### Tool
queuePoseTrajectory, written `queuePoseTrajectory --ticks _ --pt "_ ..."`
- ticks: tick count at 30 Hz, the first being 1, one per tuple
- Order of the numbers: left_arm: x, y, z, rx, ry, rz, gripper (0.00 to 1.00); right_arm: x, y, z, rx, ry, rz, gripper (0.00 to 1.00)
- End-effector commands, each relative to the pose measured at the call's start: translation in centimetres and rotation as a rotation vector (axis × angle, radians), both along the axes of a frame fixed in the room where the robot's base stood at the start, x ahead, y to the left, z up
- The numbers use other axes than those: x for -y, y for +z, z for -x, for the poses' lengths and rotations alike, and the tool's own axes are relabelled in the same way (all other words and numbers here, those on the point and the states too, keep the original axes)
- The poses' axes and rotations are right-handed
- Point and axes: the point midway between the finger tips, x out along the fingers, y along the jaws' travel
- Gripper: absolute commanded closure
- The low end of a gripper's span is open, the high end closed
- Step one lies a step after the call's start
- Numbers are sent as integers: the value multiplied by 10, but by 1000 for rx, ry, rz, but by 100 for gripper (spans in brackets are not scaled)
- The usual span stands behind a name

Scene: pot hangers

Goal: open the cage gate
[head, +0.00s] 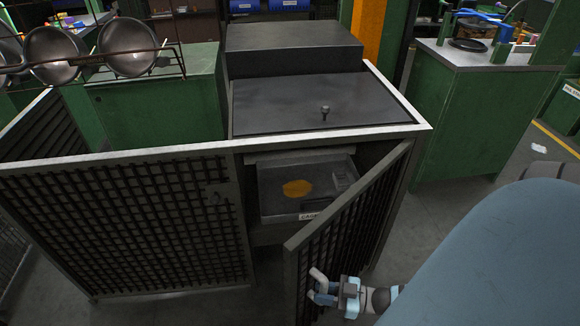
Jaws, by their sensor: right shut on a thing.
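The cage gate (347,220) is a dark barred panel with a grey frame, swung partly outward from the cage on its right side. The fixed cage front (120,215) is a mesh panel to the left of the opening. My right gripper (322,288) is at the gate's lower left part and is shut on a pale bent handle (318,275) there. Its fingers partly hide the handle. My right arm comes in from the lower right and covers that corner. My left gripper is not in view.
Inside the opening is a grey machine with a yellow patch (297,188). A dark lid with a knob (325,112) lies on top. Pans (128,47) hang at upper left. A green cabinet (470,110) stands at right, with bare floor (430,225) before it.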

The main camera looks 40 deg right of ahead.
Motion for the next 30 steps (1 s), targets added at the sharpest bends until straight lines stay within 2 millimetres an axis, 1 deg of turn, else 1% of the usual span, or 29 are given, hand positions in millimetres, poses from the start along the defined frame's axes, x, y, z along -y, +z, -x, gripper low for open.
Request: queuePoseTrajectory --ticks 1,6,8,9,11,12,15,18,21,24,27,30 --pt "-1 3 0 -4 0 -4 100 5 2 24 -8 45 3 100" --pt "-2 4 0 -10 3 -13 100 26 1 96 -7 200 2 100" --pt "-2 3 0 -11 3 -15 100 35 1 121 -8 257 0 100" --pt "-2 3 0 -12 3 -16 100 42 1 137 -7 295 0 100" --pt "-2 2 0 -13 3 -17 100 53 0 161 -7 350 -1 100" --pt "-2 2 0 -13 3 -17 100 61 0 175 -7 387 0 100" --pt "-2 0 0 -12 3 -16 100 82 -1 209 -7 470 -1 100" --pt "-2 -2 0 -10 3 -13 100 103 -2 237 -4 547 -1 100" --pt "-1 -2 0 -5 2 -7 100 122 -2 260 -4 612 -2 100" --pt "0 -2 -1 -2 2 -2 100 139 -2 278 -2 665 -3 100" --pt "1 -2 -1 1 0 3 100 153 -2 291 -1 706 -2 100" --pt "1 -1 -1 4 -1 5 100 163 -1 300 -1 736 -2 100"
